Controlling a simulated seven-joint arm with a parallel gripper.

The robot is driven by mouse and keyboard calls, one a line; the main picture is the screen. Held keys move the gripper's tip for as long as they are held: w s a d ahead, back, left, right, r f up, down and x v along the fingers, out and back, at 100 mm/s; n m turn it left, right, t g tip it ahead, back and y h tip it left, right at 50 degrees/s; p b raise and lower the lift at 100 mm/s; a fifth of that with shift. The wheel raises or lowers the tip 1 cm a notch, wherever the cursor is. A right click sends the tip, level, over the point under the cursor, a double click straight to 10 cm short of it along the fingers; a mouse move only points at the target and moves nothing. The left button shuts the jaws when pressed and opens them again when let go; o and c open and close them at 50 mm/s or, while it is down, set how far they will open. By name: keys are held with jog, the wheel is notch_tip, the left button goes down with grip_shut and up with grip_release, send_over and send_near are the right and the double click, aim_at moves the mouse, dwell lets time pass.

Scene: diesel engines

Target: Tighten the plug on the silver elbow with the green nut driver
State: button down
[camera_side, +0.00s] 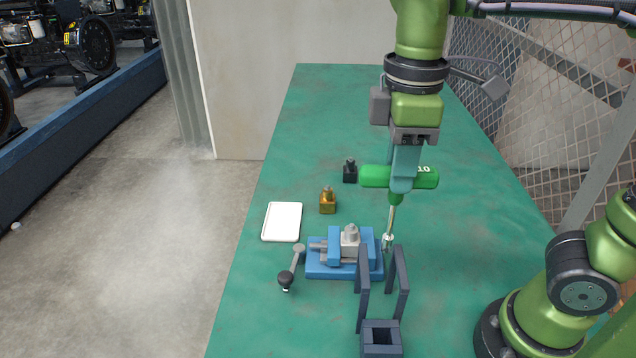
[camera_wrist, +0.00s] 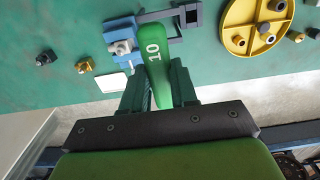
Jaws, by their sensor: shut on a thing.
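My gripper (camera_side: 404,184) is shut on the T-handle of the green nut driver (camera_side: 372,176), marked 10, which also shows in the wrist view (camera_wrist: 156,70). The driver's shaft points down, slightly tilted. Its silver socket (camera_side: 388,241) hangs just right of the vise in the side view. The silver elbow (camera_side: 350,236) sits clamped in the blue vise (camera_side: 345,271), its plug end up; it also shows in the wrist view (camera_wrist: 121,47). The socket is apart from the elbow. The wrist view does not show the socket.
A dark upright stand (camera_side: 381,338) is close to the vise. A brass elbow (camera_side: 327,201), a black elbow (camera_side: 350,172) and a white tray (camera_side: 282,222) lie beyond the vise. A yellow wheel-shaped tray (camera_wrist: 236,17) shows in the wrist view.

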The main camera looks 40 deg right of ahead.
jog(key=shift+r, duration=0.1)
dwell(0.3)
jog(key=shift+w+d, duration=0.15)
jog(key=w+d+r, duration=0.3)
jog(key=w+d, duration=0.2)
jog(key=w, duration=0.7)
notch_tip(320, 180, down, 8)
jog(key=shift+s+r, duration=0.15)
jog(key=shift+s, duration=0.2)
jog(key=shift+f, duration=0.35)
dwell(0.3)
jog(key=shift+f, duration=0.6)
dwell(0.8)
